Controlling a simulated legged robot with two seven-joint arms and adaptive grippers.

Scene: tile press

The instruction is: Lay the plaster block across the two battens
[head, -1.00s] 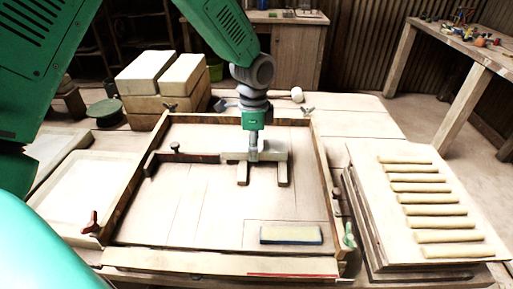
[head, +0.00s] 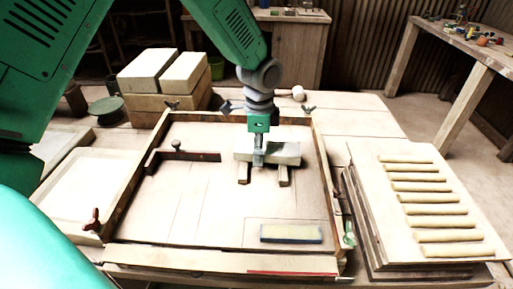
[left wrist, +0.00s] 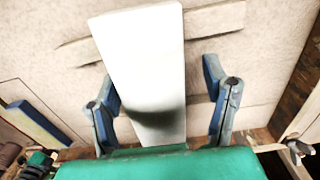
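The pale plaster block (head: 285,153) lies across the two battens, the left batten (head: 244,175) and the right batten (head: 283,177), whose near ends stick out below it. It also shows in the left wrist view (left wrist: 140,60), with a dark shadow on it. My left gripper (head: 258,160) points down at the block, left of its middle. In the left wrist view its blue fingers (left wrist: 163,100) stand open on either side of the block, with a clear gap on the right. Contact on the left side is hard to tell. My right gripper is not in view.
A wooden frame (head: 327,185) surrounds the board (head: 195,205). A blue-edged pad (head: 291,233) lies at its front right. A dark bar with a knob (head: 185,156) is at the left. Stacked blocks (head: 160,80) stand behind. Boards with several rolls (head: 420,187) are at the right.

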